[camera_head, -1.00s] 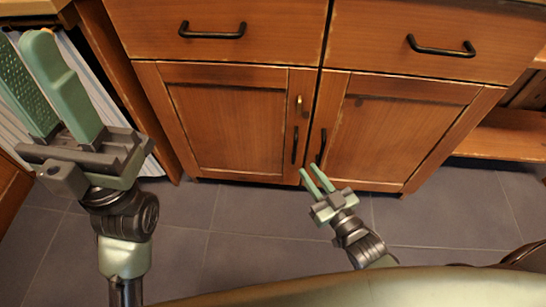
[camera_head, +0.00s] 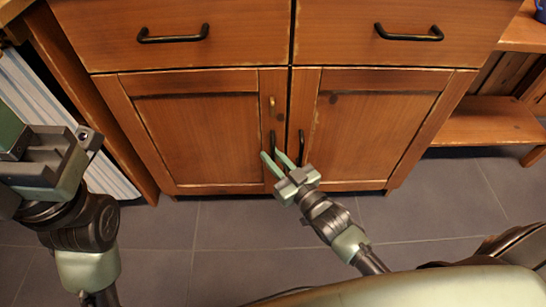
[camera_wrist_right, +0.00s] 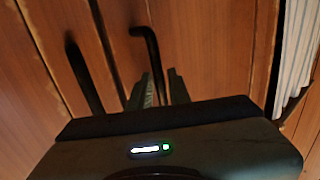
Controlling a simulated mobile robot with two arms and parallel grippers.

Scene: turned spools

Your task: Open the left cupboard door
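The left cupboard door (camera_head: 205,135) is a wooden panel and is closed. Its black upright handle (camera_head: 272,140) is near its inner edge and also shows in the right wrist view (camera_wrist_right: 147,45). My right gripper (camera_head: 274,157) is open, with its two green fingers at the lower part of this handle. In the right wrist view the fingers (camera_wrist_right: 165,88) are apart and overlap the handle's end; I cannot tell whether the handle is between them. My left gripper (camera_head: 10,132) is at the left edge, its fingertips cut off.
The closed right door (camera_head: 370,135) has its own black handle (camera_head: 301,148) close beside. Two drawers with black handles (camera_head: 173,34) are above. A striped cloth (camera_head: 60,120) is at left and a low wooden shelf (camera_head: 490,125) at right. The grey floor (camera_head: 230,235) in front is bare.

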